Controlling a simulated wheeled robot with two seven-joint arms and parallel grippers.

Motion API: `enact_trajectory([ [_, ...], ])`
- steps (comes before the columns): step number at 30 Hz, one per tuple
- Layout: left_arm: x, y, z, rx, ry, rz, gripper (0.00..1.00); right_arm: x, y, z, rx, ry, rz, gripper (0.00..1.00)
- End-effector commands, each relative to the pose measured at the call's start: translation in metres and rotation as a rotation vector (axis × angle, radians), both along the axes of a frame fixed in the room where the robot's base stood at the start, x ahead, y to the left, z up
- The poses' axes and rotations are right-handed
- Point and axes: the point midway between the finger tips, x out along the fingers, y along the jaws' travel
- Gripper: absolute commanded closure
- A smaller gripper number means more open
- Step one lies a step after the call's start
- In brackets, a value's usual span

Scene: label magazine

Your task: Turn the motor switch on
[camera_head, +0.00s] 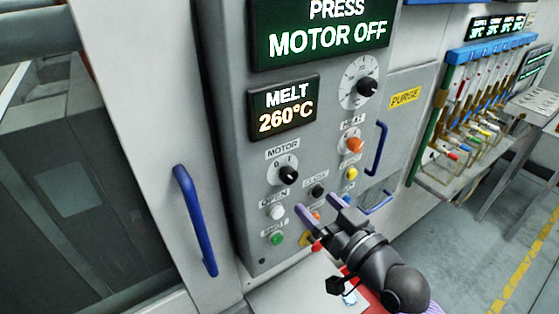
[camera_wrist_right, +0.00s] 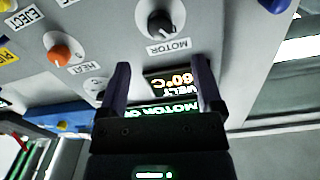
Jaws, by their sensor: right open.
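The motor switch (camera_head: 288,174) is a black rotary knob under the MOTOR label on the grey panel, with 0 and I marked above it. I cannot tell clearly which mark it points to. It also shows at the top of the right wrist view (camera_wrist_right: 160,23). A green display (camera_head: 327,38) reads "PRESS MOTOR OFF". My right gripper (camera_head: 318,206) is open and empty, in front of the panel, below and right of the switch in the head view. In the right wrist view, the fingers (camera_wrist_right: 161,66) are apart from the knob. My left gripper is not in view.
Near the switch are a white button (camera_head: 277,212), a green button (camera_head: 277,238), a black button (camera_head: 318,191), an orange heat knob (camera_head: 354,145) and a black dial (camera_head: 366,87). A blue door handle (camera_head: 196,220) stands at left, another blue handle (camera_head: 376,148) at right.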

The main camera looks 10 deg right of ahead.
Motion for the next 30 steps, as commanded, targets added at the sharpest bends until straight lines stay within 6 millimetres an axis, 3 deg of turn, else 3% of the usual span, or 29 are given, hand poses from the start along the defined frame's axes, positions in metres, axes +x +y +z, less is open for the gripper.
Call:
enact_trajectory([
  [6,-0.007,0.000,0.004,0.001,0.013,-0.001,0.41,0.051,0.017,0.001,0.003,-0.002,-0.001,0.16],
  [10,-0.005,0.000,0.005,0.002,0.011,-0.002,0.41,0.073,0.024,-0.001,0.001,0.000,-0.001,0.16],
  [21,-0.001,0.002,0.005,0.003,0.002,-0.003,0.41,0.084,0.028,-0.001,0.000,0.001,0.000,0.16],
  [23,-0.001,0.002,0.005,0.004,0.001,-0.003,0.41,0.084,0.028,-0.001,0.000,0.001,0.000,0.24],
  [30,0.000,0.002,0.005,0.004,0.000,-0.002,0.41,0.084,0.028,-0.001,-0.001,0.002,-0.001,0.75],
])
